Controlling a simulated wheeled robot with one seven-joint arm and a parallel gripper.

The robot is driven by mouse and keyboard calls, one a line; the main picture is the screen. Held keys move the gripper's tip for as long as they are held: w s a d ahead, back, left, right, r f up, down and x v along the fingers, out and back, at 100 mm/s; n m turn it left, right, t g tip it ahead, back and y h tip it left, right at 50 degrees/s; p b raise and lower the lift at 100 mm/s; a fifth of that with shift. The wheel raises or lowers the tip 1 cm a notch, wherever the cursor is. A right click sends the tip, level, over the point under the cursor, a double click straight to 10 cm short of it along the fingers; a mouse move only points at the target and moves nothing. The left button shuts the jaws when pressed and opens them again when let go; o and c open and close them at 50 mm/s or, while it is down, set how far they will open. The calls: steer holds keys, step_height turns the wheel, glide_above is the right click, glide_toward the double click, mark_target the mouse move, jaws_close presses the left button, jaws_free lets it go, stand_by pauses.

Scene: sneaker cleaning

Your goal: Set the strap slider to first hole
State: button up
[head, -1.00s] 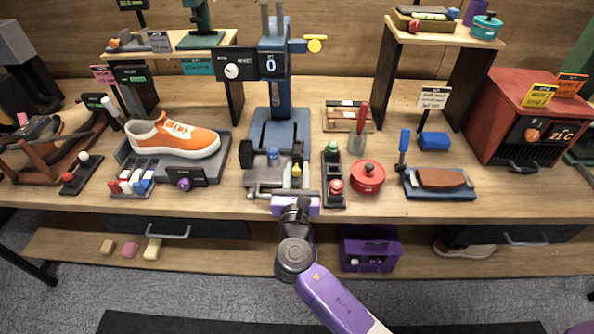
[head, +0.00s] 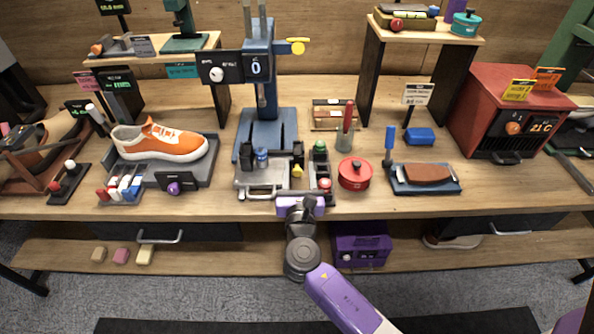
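I cannot pick out the strap slider with certainty. At the far left a brown shoe (head: 40,142) sits in a wooden frame (head: 28,178), with a dark band seemingly across it; any holes are too small to see. Beside it lies a black strip (head: 70,185) with a red and a white knob. My gripper (head: 300,204) is purple and seen from behind at the bench's front edge, near the middle. It is well to the right of the wooden frame. Its fingers are hidden or too small to read, and I see nothing held.
A blue press (head: 266,130) with a grey vise (head: 258,182) stands just beyond my gripper. A black strip with green and red knobs (head: 321,168) and a red pot (head: 355,174) are to the right. An orange sneaker (head: 160,141) sits left. Drawer handles (head: 160,236) stick out below.

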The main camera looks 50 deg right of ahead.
steer(key=v, duration=0.8)
steer(key=shift+b, duration=0.4)
stand_by(0.4)
